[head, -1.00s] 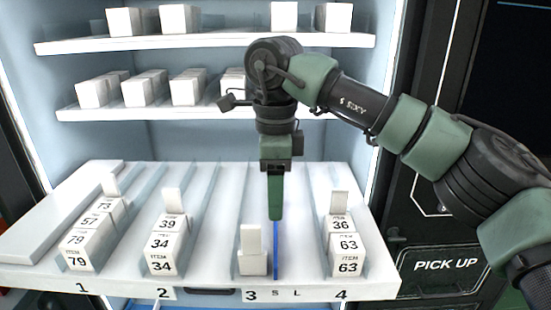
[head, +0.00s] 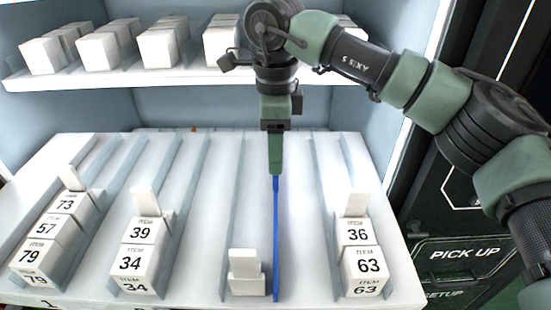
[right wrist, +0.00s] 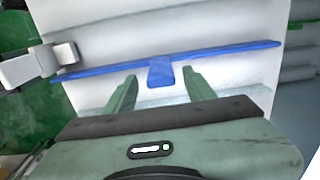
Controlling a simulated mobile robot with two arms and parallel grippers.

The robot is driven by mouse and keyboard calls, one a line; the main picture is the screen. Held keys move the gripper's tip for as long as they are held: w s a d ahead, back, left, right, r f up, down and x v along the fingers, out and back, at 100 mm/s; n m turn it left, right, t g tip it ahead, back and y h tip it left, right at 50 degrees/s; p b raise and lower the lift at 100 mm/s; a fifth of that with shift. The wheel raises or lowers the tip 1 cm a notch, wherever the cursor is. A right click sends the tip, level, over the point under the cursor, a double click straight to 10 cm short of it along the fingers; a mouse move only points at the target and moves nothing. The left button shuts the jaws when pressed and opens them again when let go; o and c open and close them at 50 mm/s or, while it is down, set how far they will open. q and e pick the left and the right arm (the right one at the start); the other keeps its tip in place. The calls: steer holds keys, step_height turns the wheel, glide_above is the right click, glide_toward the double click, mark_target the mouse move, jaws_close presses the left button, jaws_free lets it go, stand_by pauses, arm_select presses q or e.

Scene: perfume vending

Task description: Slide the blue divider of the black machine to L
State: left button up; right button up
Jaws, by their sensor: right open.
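The blue divider (head: 276,240) is a thin upright strip running front to back on the lower white shelf (head: 208,215), just right of a small white box (head: 246,273). My right gripper (head: 275,172) points down over the divider's far part. In the right wrist view, the divider (right wrist: 225,51) crosses the picture and its short tab (right wrist: 160,72) lies between the tips of my open right gripper (right wrist: 160,76). A gap shows on both sides of the tab. The S and L marks are outside the current views. My left gripper is not in view.
Numbered boxes stand in lanes at the left (head: 45,229), centre left (head: 131,262) and right (head: 365,266). An upper shelf (head: 190,78) with white boxes is behind my right arm. The lane right of the divider is empty up to the pale divider beside the right boxes.

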mark_target(276, 177)
step_height(276, 177, down, 4)
steer(key=shift+w+f+p, duration=0.1)
steer(key=shift+f+p, duration=0.05)
steer(key=shift+p, duration=0.4)
steer(key=c, duration=0.3)
jaws_close()
stand_by(0.8)
